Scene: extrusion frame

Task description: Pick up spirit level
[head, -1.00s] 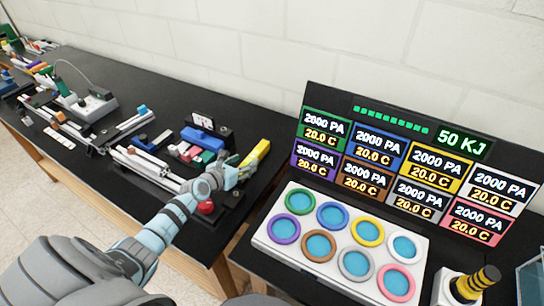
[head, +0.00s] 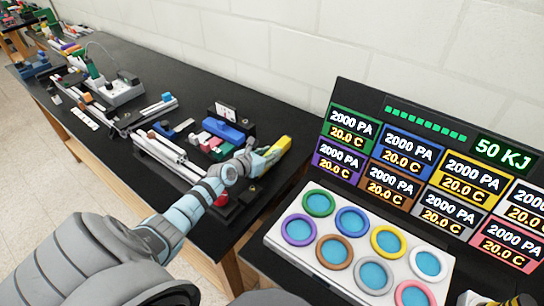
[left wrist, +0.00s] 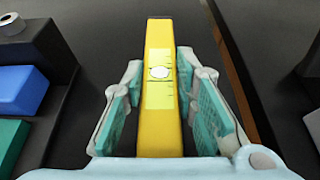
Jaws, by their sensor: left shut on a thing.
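The spirit level is a yellow bar (head: 277,151) on the dark bench, at the right side of a group of small coloured parts in the head view. In the left wrist view the yellow spirit level (left wrist: 160,125) runs lengthwise between the fingers, with a pale vial window in its middle. My left gripper (head: 262,160) is shut on the spirit level; its teal-padded fingers (left wrist: 160,85) stand on both sides of it. I cannot tell whether the level is touching the bench.
A blue block (head: 220,130) and other coloured pieces lie just left of the gripper. A red knob (head: 220,199) is below it. A panel of coloured readouts (head: 430,165) and a white board with coloured rings (head: 335,227) stand to the right.

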